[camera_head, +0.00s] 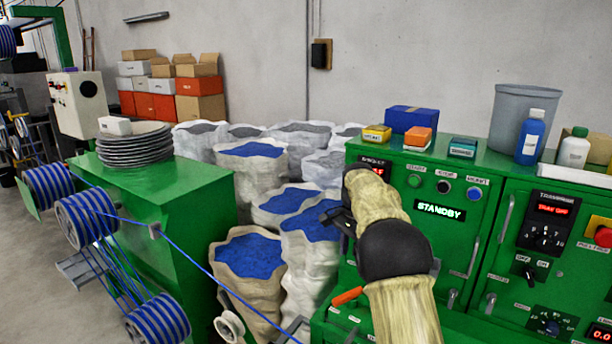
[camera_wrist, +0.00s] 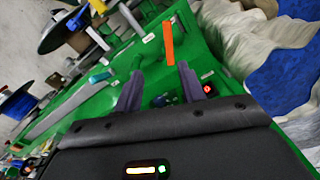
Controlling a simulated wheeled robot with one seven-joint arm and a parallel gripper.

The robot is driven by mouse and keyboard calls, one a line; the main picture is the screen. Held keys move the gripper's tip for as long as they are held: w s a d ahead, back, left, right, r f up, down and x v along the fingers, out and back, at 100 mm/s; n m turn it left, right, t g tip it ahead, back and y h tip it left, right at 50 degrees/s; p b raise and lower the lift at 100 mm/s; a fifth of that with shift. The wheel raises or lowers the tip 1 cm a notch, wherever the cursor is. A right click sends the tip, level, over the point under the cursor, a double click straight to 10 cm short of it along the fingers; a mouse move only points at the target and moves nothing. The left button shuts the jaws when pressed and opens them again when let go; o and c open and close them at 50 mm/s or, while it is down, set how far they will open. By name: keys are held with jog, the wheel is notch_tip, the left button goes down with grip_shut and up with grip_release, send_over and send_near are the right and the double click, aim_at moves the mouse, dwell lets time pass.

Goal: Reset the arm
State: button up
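My arm (camera_head: 400,305), in a pale yellow sleeve with a black joint cover, rises in front of the green machine at the right of the head view. In that view my gripper (camera_head: 338,218) is small, dark and partly hidden by the sleeve. In the wrist view my gripper (camera_wrist: 160,72) shows two dark fingers standing apart with nothing held between them. An orange bar (camera_wrist: 168,42) appears beyond the fingertips, apart from them. The green machine (camera_wrist: 200,40) lies behind it.
The green control cabinet (camera_head: 470,240) reads STANDBY and has knobs and a red button (camera_head: 603,237). White sacks of blue granules (camera_head: 250,255) stand left of my arm. A blue cable (camera_head: 205,268) runs diagonally from the reels (camera_head: 85,218). Boxes and bottles top the cabinet.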

jog(key=s+f+n, duration=0.2)
jog(key=s+n, duration=0.1)
jog(key=s, duration=0.7)
jog(key=s+d+f+n+t, duration=0.1)
jog(key=s+f+n, duration=0.2)
jog(key=s, duration=0.8)
jog(key=s+f+n+t, duration=0.1)
jog(key=s+f+n, duration=0.2)
jog(key=s, duration=0.8)
jog(key=shift+s+d+f+n, duration=0.2)
jog(key=shift+d+n, duration=0.15)
jog(key=shift+n, duration=0.65)
jog(key=shift+s, duration=0.1)
